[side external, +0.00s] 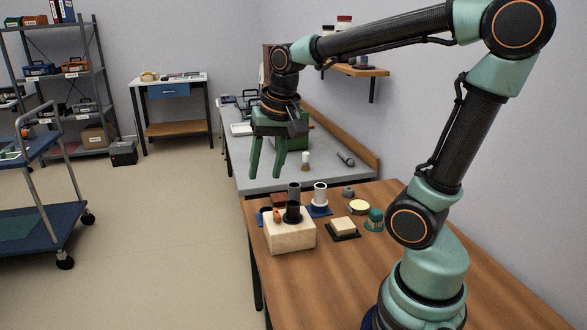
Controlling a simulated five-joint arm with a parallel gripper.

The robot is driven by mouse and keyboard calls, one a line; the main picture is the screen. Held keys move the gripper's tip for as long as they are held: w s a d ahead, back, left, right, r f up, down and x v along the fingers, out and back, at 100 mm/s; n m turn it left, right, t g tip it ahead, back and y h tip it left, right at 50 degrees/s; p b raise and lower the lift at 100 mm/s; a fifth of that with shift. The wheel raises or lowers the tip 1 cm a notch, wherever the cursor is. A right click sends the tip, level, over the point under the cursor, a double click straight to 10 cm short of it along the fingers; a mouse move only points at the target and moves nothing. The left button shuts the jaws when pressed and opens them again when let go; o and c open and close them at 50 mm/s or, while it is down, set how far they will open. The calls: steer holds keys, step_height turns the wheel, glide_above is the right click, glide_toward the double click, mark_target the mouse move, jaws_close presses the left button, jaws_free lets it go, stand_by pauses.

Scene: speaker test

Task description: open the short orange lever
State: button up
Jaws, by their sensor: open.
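A short orange lever (277,215) stands on top of a cream block (290,237) near the left edge of the wooden table. A black cylinder (292,212) stands beside the lever on the same block. The lever is small here, and I cannot tell its exact angle. My gripper (267,174) points down with its two green fingers apart. It is empty and appears above and beyond the cream block, not touching the lever.
A white cylinder on a blue base (320,194), a cream block on a black base (343,225), a round tin (359,207) and a green piece (375,222) stand on the wooden table (390,190). A grey bench (325,174) adjoins behind. The table's front middle is clear.

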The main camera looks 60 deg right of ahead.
steer(key=s+a+n+t, duration=0.2)
steer(key=s+a+n, duration=0.2)
steer(key=n, duration=0.4)
steer(key=shift+s+a+y, duration=0.2)
steer(key=shift+a+y, duration=0.1)
steer(key=shift+a, duration=0.5)
